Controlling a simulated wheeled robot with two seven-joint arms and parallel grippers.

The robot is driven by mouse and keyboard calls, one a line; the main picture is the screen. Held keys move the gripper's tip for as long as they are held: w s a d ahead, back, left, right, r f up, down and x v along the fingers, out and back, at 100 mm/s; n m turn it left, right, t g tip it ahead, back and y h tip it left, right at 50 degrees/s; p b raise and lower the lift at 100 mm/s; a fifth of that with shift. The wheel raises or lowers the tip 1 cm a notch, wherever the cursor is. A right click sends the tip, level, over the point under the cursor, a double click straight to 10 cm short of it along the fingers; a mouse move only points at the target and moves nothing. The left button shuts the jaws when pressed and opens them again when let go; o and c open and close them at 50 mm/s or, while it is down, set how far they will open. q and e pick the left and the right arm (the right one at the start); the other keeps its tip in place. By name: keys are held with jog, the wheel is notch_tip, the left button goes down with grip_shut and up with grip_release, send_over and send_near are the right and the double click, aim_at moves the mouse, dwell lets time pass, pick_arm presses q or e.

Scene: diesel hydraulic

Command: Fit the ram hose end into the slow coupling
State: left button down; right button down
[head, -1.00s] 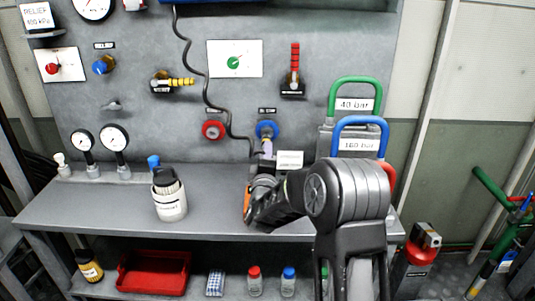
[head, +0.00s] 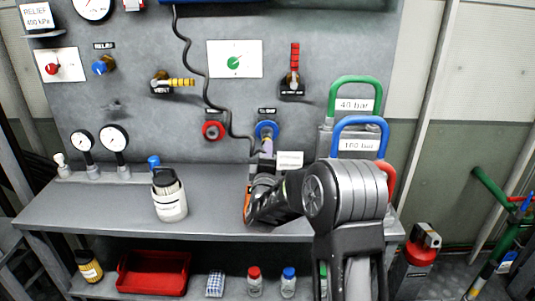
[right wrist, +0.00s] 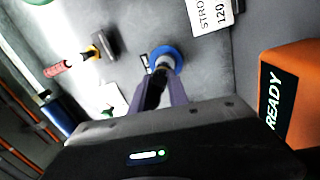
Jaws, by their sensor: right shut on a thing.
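The blue-ringed coupling (head: 266,129) is on the grey panel, under a small label too small to read for certain. It also shows in the right wrist view (right wrist: 171,55). My right gripper (head: 267,149) is just below and in front of it, pointing at the panel. In the right wrist view its fingers (right wrist: 158,92) are shut on the dark hose end (right wrist: 154,91), which points at the blue ring. The hose end seems at or very close to the ring; I cannot tell whether it is seated. The black hose (head: 206,95) hangs down the panel to the gripper. My left gripper is out of view.
A red-ringed coupling (head: 213,130) sits left of the blue one. Weights with green (head: 355,80) and blue (head: 360,120) handles stand to the right. A white tag (head: 290,160) is beside my gripper.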

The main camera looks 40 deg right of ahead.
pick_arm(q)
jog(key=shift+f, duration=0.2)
pick_arm(e)
jog(key=shift+x, duration=1.2)
jog(key=shift+f, duration=0.15)
jog(key=c, duration=1.2)
grip_release()
jog(key=shift+s+a, duration=0.1)
